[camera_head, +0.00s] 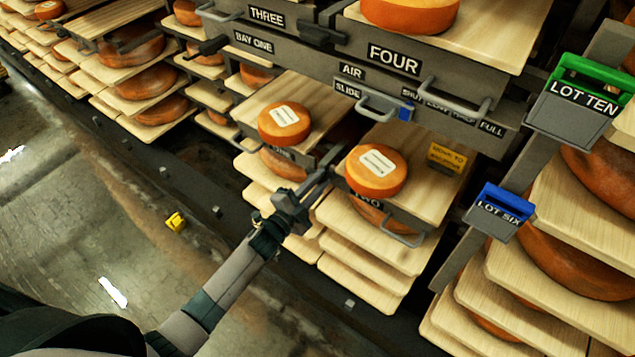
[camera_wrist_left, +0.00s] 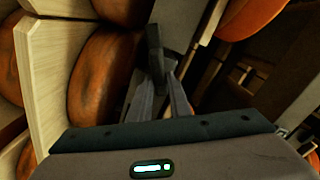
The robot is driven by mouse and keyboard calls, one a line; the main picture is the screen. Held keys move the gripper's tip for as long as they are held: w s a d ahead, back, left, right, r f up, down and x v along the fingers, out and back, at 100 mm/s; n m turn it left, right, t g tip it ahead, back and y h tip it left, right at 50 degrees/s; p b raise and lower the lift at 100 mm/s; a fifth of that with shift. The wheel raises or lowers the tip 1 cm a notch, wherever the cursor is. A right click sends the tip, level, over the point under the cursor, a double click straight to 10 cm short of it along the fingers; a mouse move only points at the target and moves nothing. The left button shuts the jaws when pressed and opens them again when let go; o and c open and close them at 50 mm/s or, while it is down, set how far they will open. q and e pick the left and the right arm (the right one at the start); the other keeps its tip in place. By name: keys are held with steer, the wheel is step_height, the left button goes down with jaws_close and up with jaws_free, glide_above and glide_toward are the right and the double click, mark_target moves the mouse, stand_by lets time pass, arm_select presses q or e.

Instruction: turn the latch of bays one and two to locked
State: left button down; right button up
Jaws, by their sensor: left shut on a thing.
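My left gripper (camera_head: 322,178) reaches up from below, between the board marked ONE (camera_head: 285,152) and the board marked TWO (camera_head: 365,199). In the left wrist view its fingers (camera_wrist_left: 165,95) are shut on a dark, block-ended bar (camera_wrist_left: 155,45), which looks like a latch handle. Whether that latch is locked cannot be told, as the gripper hides much of it. Another black lever (camera_head: 323,36) sits left of the FOUR label (camera_head: 393,58). My right gripper is out of view.
An orange cheese wheel (camera_head: 284,125) and another labelled wheel (camera_head: 376,171) rest close to my left gripper. Grey pull handles (camera_head: 378,108) stick out from the rail above. Blue LOT SIX (camera_head: 500,211) and green LOT TEN (camera_head: 578,98) holders hang at right. Open floor (camera_head: 90,220) lies left.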

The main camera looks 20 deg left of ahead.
arm_select(q)
steer(key=m, duration=0.1)
steer(key=f+m+b, duration=0.1)
steer(key=m, duration=0.1)
steer(key=shift+s+d+m+b, duration=0.1)
steer(key=shift+d+m+b, duration=0.05)
steer(key=shift+m+b, duration=0.15)
steer(key=shift+f+m+b, duration=0.2)
steer(key=shift+m+b, duration=0.25)
steer(key=shift+m, duration=0.75)
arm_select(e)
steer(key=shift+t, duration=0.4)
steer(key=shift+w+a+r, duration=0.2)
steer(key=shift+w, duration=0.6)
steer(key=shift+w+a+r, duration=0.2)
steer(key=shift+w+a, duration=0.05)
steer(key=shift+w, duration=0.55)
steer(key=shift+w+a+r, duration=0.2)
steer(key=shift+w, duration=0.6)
arm_select(q)
steer(key=c, duration=1.7)
jaws_free()
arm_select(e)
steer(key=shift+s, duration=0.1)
